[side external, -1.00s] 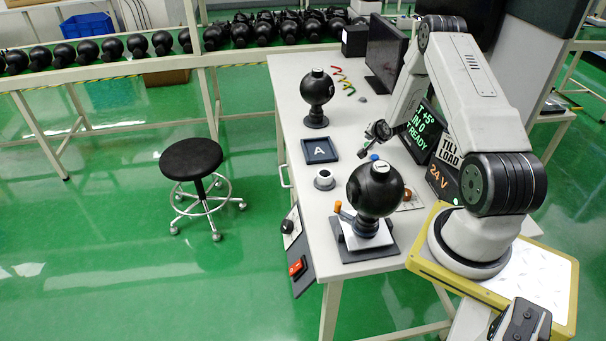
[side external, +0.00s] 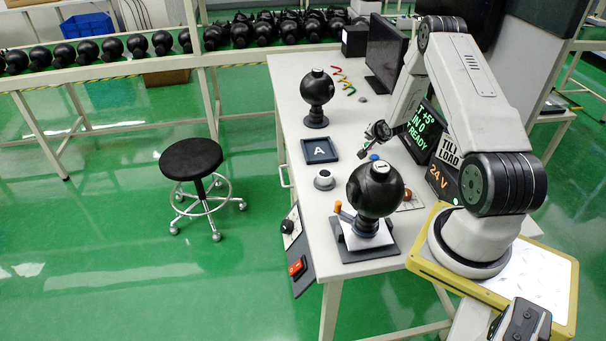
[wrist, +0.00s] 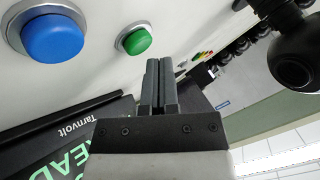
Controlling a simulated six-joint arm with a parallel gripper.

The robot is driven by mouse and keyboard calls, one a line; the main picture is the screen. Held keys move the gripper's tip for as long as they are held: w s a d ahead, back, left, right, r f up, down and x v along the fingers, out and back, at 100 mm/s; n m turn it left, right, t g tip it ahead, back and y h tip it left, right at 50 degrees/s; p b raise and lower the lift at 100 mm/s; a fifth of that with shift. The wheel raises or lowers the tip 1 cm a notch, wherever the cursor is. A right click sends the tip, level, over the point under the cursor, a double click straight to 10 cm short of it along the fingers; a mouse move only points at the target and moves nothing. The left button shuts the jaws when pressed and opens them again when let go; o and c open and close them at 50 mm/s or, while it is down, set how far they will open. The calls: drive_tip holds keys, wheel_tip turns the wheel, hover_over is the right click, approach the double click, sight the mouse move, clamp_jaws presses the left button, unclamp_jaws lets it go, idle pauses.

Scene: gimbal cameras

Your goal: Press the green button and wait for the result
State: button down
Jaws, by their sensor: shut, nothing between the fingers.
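The green button (wrist: 137,41) sits in a metal ring on the white surface in the wrist view. My gripper (wrist: 158,62) is shut and empty; its fingertips are just right of the green button in that view and appear apart from it. In the side view my gripper (side external: 364,151) hangs over the table near the blue button (side external: 374,157), and I cannot make out the green button there. The dark screen (side external: 422,130) shows green text, partly hidden, including "+5°", "IN 0" and "READY".
The blue button (wrist: 52,38) is left of the green one in the wrist view. A black ball camera (side external: 376,188) stands on a plate at the front; another (side external: 317,88) stands farther back.

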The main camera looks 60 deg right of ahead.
drive_tip(key=shift+f, duration=0.8)
idle(0.9)
drive_tip(key=shift+r, duration=0.85)
idle(0.3)
drive_tip(key=shift+r, duration=2.5)
